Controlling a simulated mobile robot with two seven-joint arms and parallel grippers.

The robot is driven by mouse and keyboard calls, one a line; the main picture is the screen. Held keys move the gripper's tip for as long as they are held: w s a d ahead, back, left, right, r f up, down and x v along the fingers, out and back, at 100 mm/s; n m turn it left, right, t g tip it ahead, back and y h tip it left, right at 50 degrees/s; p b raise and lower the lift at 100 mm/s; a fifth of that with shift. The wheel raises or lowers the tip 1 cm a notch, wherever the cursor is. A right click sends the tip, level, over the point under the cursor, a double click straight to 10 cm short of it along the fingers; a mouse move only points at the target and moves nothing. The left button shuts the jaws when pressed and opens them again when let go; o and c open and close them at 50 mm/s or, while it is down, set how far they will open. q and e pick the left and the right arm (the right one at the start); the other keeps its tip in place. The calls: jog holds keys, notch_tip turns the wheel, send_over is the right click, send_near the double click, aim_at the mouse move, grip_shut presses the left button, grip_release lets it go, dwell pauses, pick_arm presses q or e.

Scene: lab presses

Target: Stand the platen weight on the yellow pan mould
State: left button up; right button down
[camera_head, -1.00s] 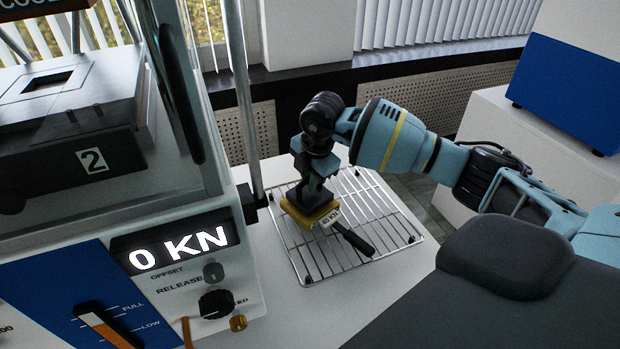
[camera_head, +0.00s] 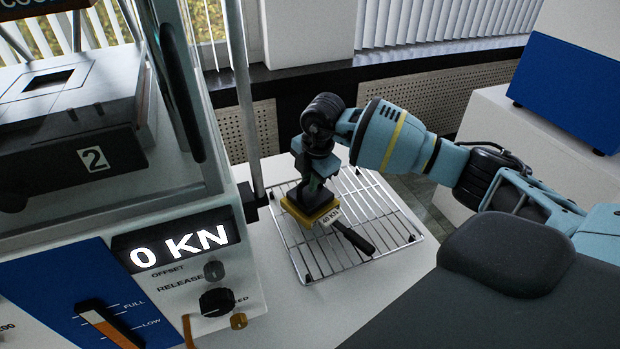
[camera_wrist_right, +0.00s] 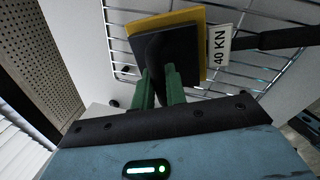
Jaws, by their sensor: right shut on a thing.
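The yellow pan mould (camera_head: 299,218) lies on a wire rack, its black handle (camera_head: 352,239) pointing to the lower right. A "40 KN" tag (camera_head: 330,217) is by the root of the handle. The dark platen weight (camera_head: 309,204) is over the mould and covers most of it. In the right wrist view, the weight (camera_wrist_right: 165,50) leaves a yellow rim of the mould (camera_wrist_right: 180,18) showing along two sides. My right gripper (camera_head: 313,188) points down, its green fingers shut on the weight. I cannot tell whether the weight's underside touches the mould. My left gripper is out of view.
The wire rack (camera_head: 385,225) stands on a white bench top, with bare bars around the mould. A press with a "0 KN" display (camera_head: 180,246) and a metal post (camera_head: 246,100) is close on the left. A blue box (camera_head: 565,90) stands at the right.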

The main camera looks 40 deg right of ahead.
jog(key=shift+w+f, duration=0.1)
dwell(0.4)
jog(key=c, duration=1.4)
grip_release()
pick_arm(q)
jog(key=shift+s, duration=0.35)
pick_arm(e)
jog(key=shift+o, duration=0.3)
jog(key=shift+f, duration=0.1)
jog(key=shift+s+f, duration=0.2)
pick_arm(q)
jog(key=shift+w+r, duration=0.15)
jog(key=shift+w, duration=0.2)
pick_arm(e)
notch_tip(320, 180, up, 8)
jog(key=s, duration=0.1)
jog(key=shift+s, duration=0.2)
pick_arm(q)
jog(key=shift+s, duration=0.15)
